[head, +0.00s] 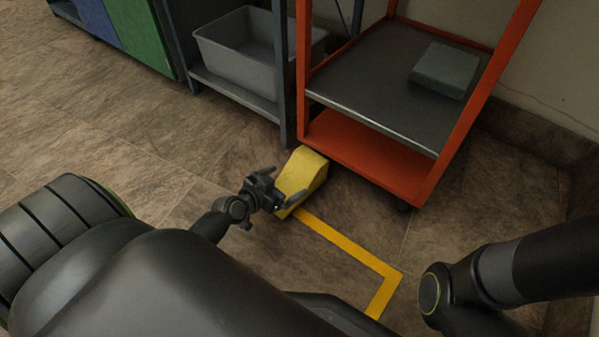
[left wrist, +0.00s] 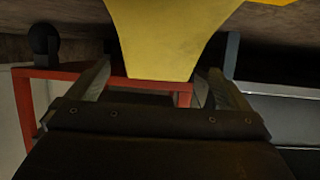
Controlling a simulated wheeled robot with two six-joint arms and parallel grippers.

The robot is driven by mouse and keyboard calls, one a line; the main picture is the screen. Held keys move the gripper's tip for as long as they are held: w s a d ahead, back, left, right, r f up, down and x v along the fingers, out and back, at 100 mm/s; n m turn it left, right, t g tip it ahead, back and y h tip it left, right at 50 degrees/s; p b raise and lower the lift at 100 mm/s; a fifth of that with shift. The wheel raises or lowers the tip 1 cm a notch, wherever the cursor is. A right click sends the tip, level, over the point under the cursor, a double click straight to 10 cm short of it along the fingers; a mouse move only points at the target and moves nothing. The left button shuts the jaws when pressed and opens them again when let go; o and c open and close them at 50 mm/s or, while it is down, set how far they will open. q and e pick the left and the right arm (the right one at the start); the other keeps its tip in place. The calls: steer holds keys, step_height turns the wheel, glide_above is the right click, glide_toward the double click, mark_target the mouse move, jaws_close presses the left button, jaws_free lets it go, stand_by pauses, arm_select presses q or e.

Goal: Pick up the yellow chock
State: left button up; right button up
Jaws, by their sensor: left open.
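The yellow chock (head: 304,172) is a wedge-shaped block on the tiled floor, beside the lower front corner of the orange cart. My left gripper (head: 284,193) is at the chock's near left side in the head view and hides part of it. In the left wrist view the chock (left wrist: 172,38) fills the upper middle, its narrower end reaching down between the two spread fingers of my left gripper (left wrist: 158,85). The left gripper is open. I cannot tell whether a finger touches the chock. My right arm shows at the lower right of the head view, but its gripper is out of view.
The orange cart (head: 375,160) with a grey shelf stands just behind the chock. A blue-grey rack (head: 235,92) holding a grey bin (head: 245,45) stands to its left. Yellow floor tape (head: 350,246) runs from the chock toward the lower right. Floor to the left is clear.

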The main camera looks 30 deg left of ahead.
mark_target(295, 176)
arm_select(q)
steer(key=shift+x, duration=1.2)
steer(key=b+x, duration=0.2)
steer(key=x, duration=0.3)
steer(key=shift+r+b, duration=0.1)
steer(key=shift+b, duration=0.3)
steer(key=shift+c, duration=0.3)
steer(key=c, duration=1)
steer(key=shift+r, duration=0.15)
steer(key=shift+c, duration=0.2)
steer(key=shift+s, duration=0.1)
